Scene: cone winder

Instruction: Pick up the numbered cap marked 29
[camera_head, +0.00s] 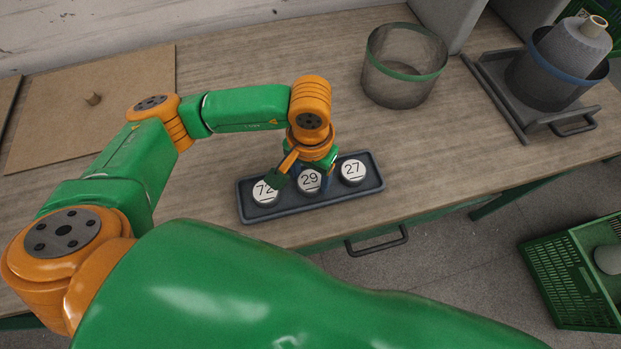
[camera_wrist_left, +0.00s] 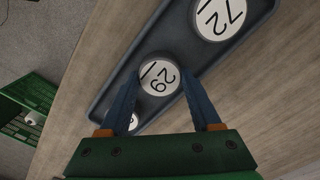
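The cap marked 29 (camera_head: 309,181) is a round, white-faced cap in the middle of a dark tray (camera_head: 287,210). The cap marked 72 (camera_head: 265,193) lies to its left and the cap marked 27 (camera_head: 353,171) to its right. My left gripper (camera_wrist_left: 160,79) is over the tray, its two blue fingers spread apart, with the cap marked 29 (camera_wrist_left: 159,77) between their tips. I cannot tell whether the fingers touch it. The cap marked 72 (camera_wrist_left: 219,17) also shows in the left wrist view; another cap (camera_wrist_left: 132,122) is mostly hidden behind a finger. My right gripper is not in view.
A clear bin with a green band (camera_head: 404,76) stands behind the tray. A dark carrier (camera_head: 493,92) with a cone in a blue-rimmed holder is at the right. A brown board (camera_head: 95,105) lies at the back left. A green crate (camera_head: 575,275) is on the floor at right.

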